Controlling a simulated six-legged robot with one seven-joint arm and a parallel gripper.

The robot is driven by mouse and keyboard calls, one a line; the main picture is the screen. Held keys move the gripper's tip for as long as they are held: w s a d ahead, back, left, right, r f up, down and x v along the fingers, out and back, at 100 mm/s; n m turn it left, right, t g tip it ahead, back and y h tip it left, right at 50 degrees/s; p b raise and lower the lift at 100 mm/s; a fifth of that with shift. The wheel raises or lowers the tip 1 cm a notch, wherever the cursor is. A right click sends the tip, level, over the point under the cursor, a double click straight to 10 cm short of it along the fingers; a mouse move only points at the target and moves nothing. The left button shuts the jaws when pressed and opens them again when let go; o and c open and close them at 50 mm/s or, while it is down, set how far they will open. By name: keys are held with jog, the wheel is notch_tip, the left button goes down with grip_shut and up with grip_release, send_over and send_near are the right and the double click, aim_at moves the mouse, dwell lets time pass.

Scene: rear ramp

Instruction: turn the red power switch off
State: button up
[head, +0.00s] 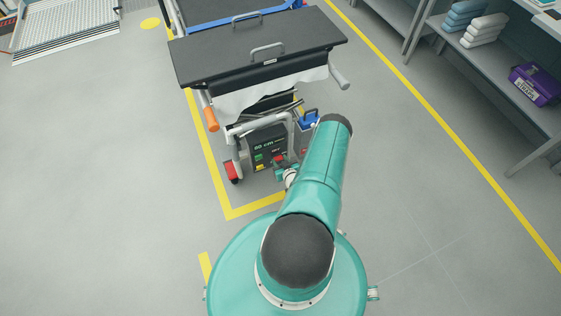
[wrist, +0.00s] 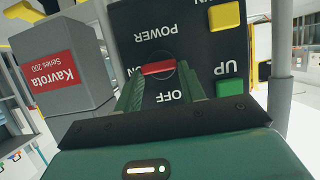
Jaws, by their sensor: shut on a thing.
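The red power switch (wrist: 158,68) is a short red bar on the black control panel (wrist: 185,35). In the wrist view the panel appears upside down. The bar lies roughly level there, its left end beside a partly covered "ON" label; the "OFF" label is below it. My gripper (wrist: 160,76) is shut on the switch, with one ridged green finger on each side. The fingers hide part of the panel near the bar. In the head view the panel (head: 262,148) is low on the cart, and my gripper (head: 284,171) is at its right side, partly hidden by my arm.
A yellow button (wrist: 227,15) and a green UP button (wrist: 230,87) are close to the switch. The cart's black top (head: 260,55) overhangs the panel. Shelves (head: 500,65) line the right; the floor at left is clear.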

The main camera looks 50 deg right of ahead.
jog(key=shift+w+a+n, duration=0.1)
jog(key=shift+n, duration=0.2)
jog(key=shift+w+a+n+g+h, duration=0.2)
jog(key=shift+n+g+h, duration=0.3)
jog(key=shift+n, duration=0.4)
jog(key=n+h, duration=0.1)
jog(key=n, duration=0.1)
jog(key=n+h, duration=0.1)
jog(key=shift+w+a+f+n+h, duration=0.15)
jog(key=shift+a+n+h, duration=0.15)
jog(key=shift+n, duration=0.1)
jog(key=shift+a+f+n+h, duration=0.1)
jog(key=shift+f+n+h, duration=0.15)
jog(key=shift+n+h, duration=0.9)
jog(key=shift+a+f+n+h, duration=0.15)
jog(key=shift+n+h, duration=0.3)
jog(key=shift+n, duration=1.4)
jog(key=shift+d, duration=0.1)
jog(key=o, duration=1)
jog(key=shift+f, duration=0.1)
